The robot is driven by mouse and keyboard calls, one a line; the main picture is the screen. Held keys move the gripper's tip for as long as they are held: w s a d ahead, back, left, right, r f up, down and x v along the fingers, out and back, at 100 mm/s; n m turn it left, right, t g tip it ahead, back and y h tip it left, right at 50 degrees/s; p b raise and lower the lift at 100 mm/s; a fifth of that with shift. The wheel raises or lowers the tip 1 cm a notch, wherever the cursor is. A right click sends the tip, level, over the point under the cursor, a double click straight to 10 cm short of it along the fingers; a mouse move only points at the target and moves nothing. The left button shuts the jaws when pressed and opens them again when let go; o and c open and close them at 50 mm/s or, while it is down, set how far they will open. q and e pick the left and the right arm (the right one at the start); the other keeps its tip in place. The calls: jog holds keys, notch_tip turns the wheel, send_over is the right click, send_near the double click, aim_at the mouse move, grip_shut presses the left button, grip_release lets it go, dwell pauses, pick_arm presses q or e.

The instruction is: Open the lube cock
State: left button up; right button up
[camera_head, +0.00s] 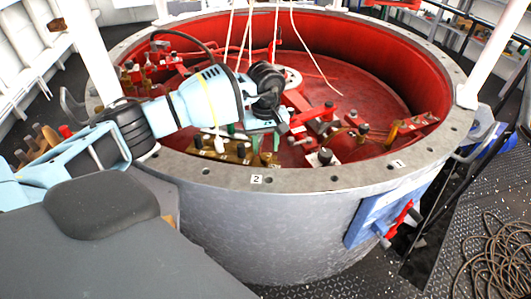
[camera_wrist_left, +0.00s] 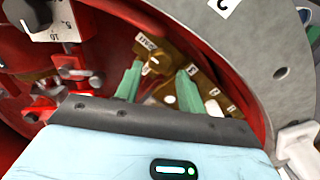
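A brass valve block (camera_head: 225,150) with small white labels sits inside the red-lined round tub, close to the near rim. It also shows in the left wrist view (camera_wrist_left: 200,84), with a brass lever-like part (camera_wrist_left: 153,63) on it. The labels are too small to read surely, so I cannot tell which part is the lube cock. My left gripper (camera_head: 255,138) reaches over the rim to this block. Its two green fingers (camera_wrist_left: 160,72) stand apart, one on each side of the brass lever in the picture; contact cannot be told. My right gripper is not in view.
The tub's grey bolted rim (camera_head: 330,180) carries number tags and lies close below my left arm. Red fittings (camera_head: 325,125) and a black knob (camera_wrist_left: 30,14) stand near the gripper. White cords (camera_head: 250,35) hang into the tub. A coiled cable (camera_head: 500,255) lies on the deck at right.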

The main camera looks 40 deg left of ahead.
aim_at(265, 156)
pick_arm(q)
notch_tip(265, 156, down, 3)
jog(key=shift+f, duration=0.5)
jog(key=shift+c, duration=0.2)
jog(key=c, duration=0.6)
jog(key=shift+c, duration=0.2)
